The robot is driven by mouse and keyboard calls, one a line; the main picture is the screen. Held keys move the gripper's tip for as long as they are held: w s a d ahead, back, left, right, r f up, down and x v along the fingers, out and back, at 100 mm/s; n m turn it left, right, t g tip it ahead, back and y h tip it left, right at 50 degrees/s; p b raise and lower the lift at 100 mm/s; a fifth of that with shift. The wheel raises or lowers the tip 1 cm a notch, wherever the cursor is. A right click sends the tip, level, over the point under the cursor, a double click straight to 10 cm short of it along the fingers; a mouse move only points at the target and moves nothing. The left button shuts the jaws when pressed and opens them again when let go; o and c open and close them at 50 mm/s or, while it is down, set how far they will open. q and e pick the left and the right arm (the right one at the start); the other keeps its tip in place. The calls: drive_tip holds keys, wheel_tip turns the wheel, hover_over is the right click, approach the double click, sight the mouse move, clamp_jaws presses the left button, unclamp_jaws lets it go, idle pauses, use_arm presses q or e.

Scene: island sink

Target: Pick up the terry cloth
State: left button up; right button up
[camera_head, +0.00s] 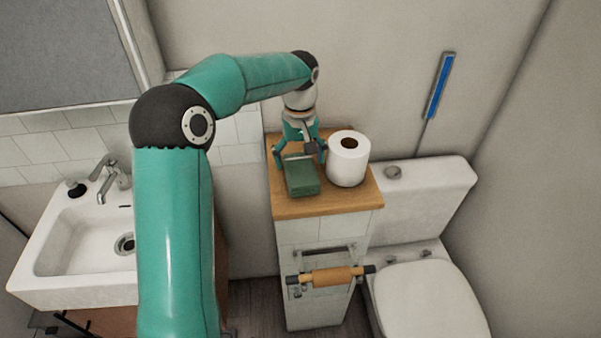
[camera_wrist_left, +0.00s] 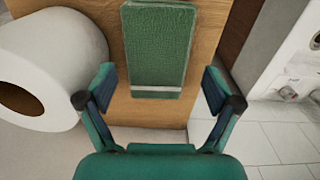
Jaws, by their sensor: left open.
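The terry cloth (camera_head: 302,178) is a folded green block with a pale stripe. It lies on the wooden top of a narrow cabinet, left of a toilet roll. It also shows in the left wrist view (camera_wrist_left: 157,48), at the top middle. My left gripper (camera_head: 300,160) is open and empty, just behind the cloth in the head view. In the left wrist view its two fingers (camera_wrist_left: 157,92) are spread wider than the cloth, near its pale-striped end. I cannot tell whether the fingers touch it. My right gripper is not in view.
The toilet roll (camera_head: 348,160) stands right of the cloth, close to the left gripper; it is large in the wrist view (camera_wrist_left: 50,60). The wooden top (camera_head: 330,202) is small with near edges. A toilet (camera_head: 430,300) is right, a sink (camera_head: 75,255) left, and a wall behind.

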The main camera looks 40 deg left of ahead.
sight(301, 169)
use_arm(q)
drive_tip(key=shift+w+f+p, duration=0.15)
drive_tip(key=shift+f+p, duration=0.25)
drive_tip(key=shift+f, duration=1.9)
drive_tip(key=c, duration=0.9)
drive_tip(key=shift+r, duration=0.1)
drive_tip(key=shift+r, duration=0.75)
wheel_tip(301, 169, up, 18)
drive_tip(key=shift+r+p, duration=0.2)
drive_tip(key=shift+p, duration=0.4)
